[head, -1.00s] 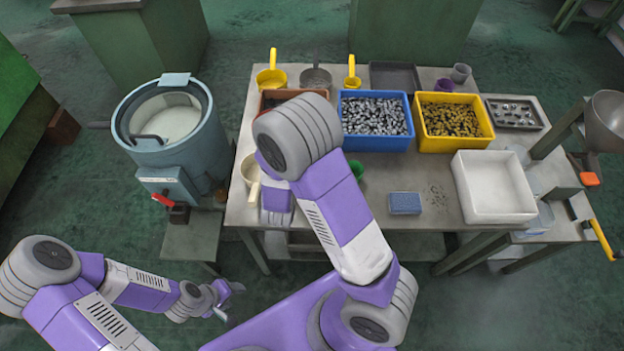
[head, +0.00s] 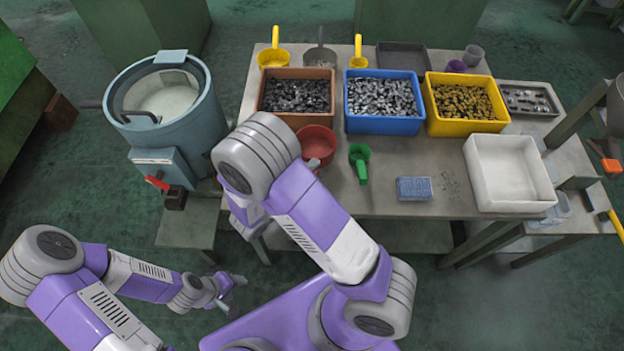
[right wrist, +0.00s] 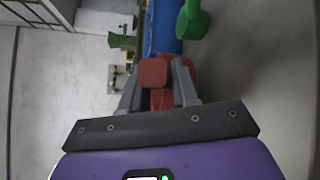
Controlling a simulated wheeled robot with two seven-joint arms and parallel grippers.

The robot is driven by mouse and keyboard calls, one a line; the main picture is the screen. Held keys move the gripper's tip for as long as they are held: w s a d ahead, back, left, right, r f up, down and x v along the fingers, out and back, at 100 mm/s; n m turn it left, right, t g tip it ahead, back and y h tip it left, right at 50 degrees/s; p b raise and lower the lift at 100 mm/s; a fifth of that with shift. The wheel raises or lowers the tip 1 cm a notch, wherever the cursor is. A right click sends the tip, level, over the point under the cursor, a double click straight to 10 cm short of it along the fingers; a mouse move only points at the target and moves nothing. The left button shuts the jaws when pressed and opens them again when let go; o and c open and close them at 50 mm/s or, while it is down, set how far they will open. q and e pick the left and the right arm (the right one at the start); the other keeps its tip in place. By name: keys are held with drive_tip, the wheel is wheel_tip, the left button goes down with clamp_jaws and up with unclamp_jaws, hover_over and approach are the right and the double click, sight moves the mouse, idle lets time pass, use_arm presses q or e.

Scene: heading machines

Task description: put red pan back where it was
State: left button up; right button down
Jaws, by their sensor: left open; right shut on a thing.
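The red pan (head: 318,143) shows in the head view at the table's near side, in front of the brown bin and left of the green scoop (head: 360,160). My right arm hides part of it. In the right wrist view my right gripper (right wrist: 158,75) is shut on the red pan's handle (right wrist: 153,72), with a finger on each side. In the head view this gripper is hidden behind its own arm. Whether the pan touches the table is unclear. My left gripper (head: 232,286) is open and empty, low at the left, away from the table.
Brown (head: 270,118), blue (head: 380,127) and yellow (head: 465,127) bins of small parts line the table (head: 400,205). Yellow (head: 273,57) and grey (head: 319,58) scoops stand behind. A blue box (head: 414,188) and white tray (head: 510,208) lie right. A blue-grey machine (head: 175,140) stands left.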

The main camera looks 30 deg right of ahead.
wheel_tip(320, 180, down, 4)
drive_tip(key=shift+f+b, duration=0.1)
drive_tip(key=shift+b, duration=0.8)
drive_tip(key=c, duration=0.8)
unclamp_jaws()
drive_tip(key=shift+c, duration=0.2)
drive_tip(key=p+v, duration=0.3)
drive_tip(key=v, duration=0.9)
